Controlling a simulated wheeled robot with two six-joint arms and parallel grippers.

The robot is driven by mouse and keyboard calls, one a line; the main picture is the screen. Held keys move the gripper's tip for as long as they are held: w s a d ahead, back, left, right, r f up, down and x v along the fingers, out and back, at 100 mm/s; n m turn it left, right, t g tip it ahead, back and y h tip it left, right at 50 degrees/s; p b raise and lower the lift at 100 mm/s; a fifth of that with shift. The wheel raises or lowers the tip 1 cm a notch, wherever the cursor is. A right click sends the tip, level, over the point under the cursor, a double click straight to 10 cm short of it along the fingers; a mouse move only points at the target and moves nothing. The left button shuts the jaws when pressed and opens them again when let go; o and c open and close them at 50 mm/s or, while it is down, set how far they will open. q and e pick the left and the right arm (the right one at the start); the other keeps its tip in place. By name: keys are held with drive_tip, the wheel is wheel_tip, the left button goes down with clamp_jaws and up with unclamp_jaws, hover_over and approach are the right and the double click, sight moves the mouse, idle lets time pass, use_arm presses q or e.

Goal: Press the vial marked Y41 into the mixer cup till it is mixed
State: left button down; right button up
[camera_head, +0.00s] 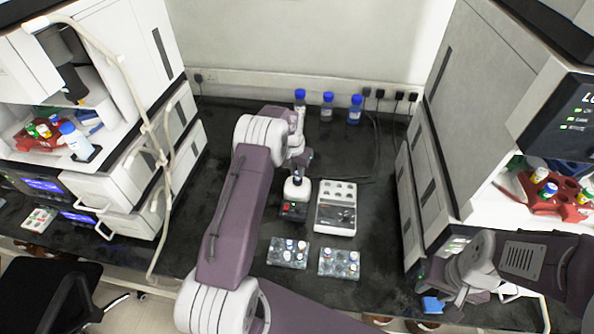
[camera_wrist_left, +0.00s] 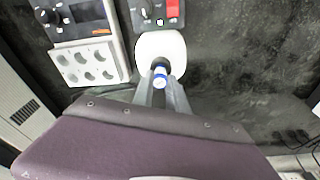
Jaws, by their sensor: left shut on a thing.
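The mixer (camera_head: 292,208) stands mid-bench, a dark base with a red part and a white round top; the white top (camera_wrist_left: 160,47) also shows in the left wrist view. My left gripper (camera_head: 298,174) is over this top. In the left wrist view its fingers (camera_wrist_left: 160,88) are shut on a small vial (camera_wrist_left: 160,77) with a blue and white end. The vial overlaps the edge of the white top; I cannot tell whether it touches the cup, and its marking is too small to read. My right gripper (camera_head: 443,299) is at the lower right, its fingers unclear.
A white device with holes (camera_head: 336,208) stands right of the mixer. Two clear racks (camera_head: 287,262) (camera_head: 339,270) with several vials lie in front. Several blue-capped bottles (camera_head: 327,107) stand at the back. Large white instruments (camera_head: 150,180) (camera_head: 430,190) flank the bench.

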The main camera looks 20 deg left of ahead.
use_arm(q)
drive_tip(key=shift+f, duration=0.3)
drive_tip(key=shift+f+b, duration=0.3)
drive_tip(key=shift+f, duration=0.05)
idle(1.9)
idle(1.5)
wheel_tip(320, 180, up, 6)
drive_tip(key=p, duration=0.4)
drive_tip(key=shift+r, duration=0.1)
idle(0.4)
